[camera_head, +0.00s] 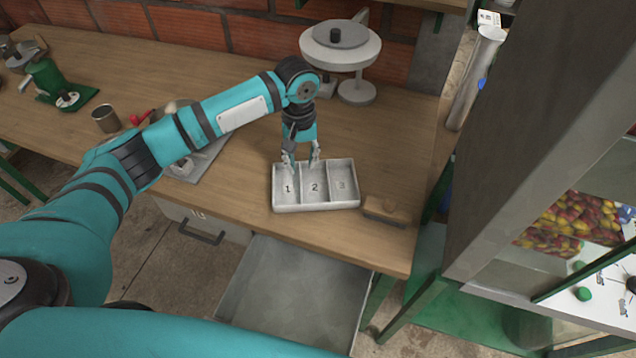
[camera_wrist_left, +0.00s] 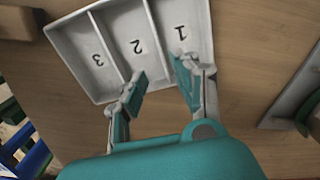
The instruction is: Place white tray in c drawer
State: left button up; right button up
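The white tray (camera_head: 316,207) lies on the wooden table near its front edge, with three compartments marked 1, 2 and 3. It also shows in the left wrist view (camera_wrist_left: 100,97). My left gripper (camera_head: 301,158) reaches down at the tray's back side. Its fingers (camera_wrist_left: 157,82) are spread apart, one by compartment 1 and one by compartment 2, with the divider between them. I cannot tell whether they touch the tray. An open, empty grey drawer (camera_head: 295,295) juts out below the table; its label is hidden. My right gripper is not in view.
A closed drawer with a dark handle (camera_head: 202,233) is left of the open one. A wooden block (camera_head: 388,209) lies right of the tray. A scale (camera_head: 340,47) stands behind. A metal cup (camera_head: 106,119) is at left. A grey machine (camera_head: 540,110) stands at right.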

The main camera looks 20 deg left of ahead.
aim_at(315, 185)
pick_arm(q)
jog(key=f, duration=0.5)
jog(key=shift+s+a, duration=0.1)
jog(key=shift+a, duration=0.15)
grip_shut()
